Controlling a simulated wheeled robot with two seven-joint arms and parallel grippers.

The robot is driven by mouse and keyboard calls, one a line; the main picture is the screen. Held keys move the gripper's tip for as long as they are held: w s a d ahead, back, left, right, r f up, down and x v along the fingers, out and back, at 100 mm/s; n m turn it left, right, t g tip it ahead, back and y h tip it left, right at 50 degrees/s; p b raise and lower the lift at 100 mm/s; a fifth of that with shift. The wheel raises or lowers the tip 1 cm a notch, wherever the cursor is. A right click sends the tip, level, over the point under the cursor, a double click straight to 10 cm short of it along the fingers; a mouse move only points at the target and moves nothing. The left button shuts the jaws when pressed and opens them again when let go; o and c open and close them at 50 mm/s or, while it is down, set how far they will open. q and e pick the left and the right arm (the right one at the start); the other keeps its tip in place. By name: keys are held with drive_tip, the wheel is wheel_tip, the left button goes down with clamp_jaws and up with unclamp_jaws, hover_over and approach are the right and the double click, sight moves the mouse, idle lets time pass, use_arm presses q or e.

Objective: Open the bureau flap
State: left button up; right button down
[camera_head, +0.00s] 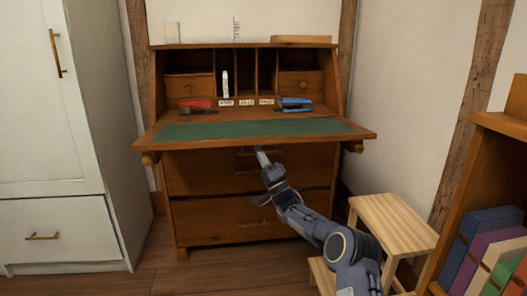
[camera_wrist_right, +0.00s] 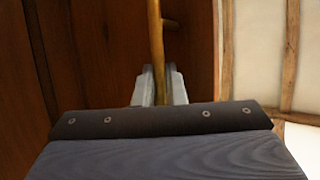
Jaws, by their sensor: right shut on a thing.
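The bureau flap (camera_head: 320,127) is down and lies level, its green inner face up, so the compartments behind it are open to view. My right gripper (camera_head: 262,156) is just under the flap's front edge, before the upper drawer (camera_head: 200,172). In the right wrist view a brass handle (camera_wrist_right: 155,45) runs between the fingers of the gripper (camera_wrist_right: 159,88), which is shut on it. In the head view a brass pull (camera_head: 244,152) shows beside the fingertips, partly hidden. My left gripper is not in view.
Two support arms (camera_head: 355,147) stick out under the flap. A red stapler-like thing (camera_head: 195,106) and a blue one (camera_head: 295,103) lie inside the bureau. A wooden step stool (camera_head: 395,220) and bookcase (camera_head: 500,122) stand right, a white wardrobe (camera_head: 55,120) left.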

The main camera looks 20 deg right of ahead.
use_arm(q)
drive_tip(key=shift+s+f, duration=0.3)
drive_tip(key=shift+s, duration=0.15)
use_arm(e)
drive_tip(key=shift+w+d+f+n+y, duration=0.1)
drive_tip(key=shift+w+f+n+y, duration=0.1)
drive_tip(key=shift+f, duration=0.25)
drive_tip(key=shift+w+d+f+n+y, duration=0.1)
drive_tip(key=shift+f+n, duration=0.1)
drive_tip(key=shift+f, duration=0.25)
drive_tip(key=c, duration=1.5)
unclamp_jaws()
drive_tip(key=shift+w+a, duration=0.1)
use_arm(q)
drive_tip(key=shift+w, duration=0.1)
use_arm(e)
drive_tip(key=shift+y, duration=0.3)
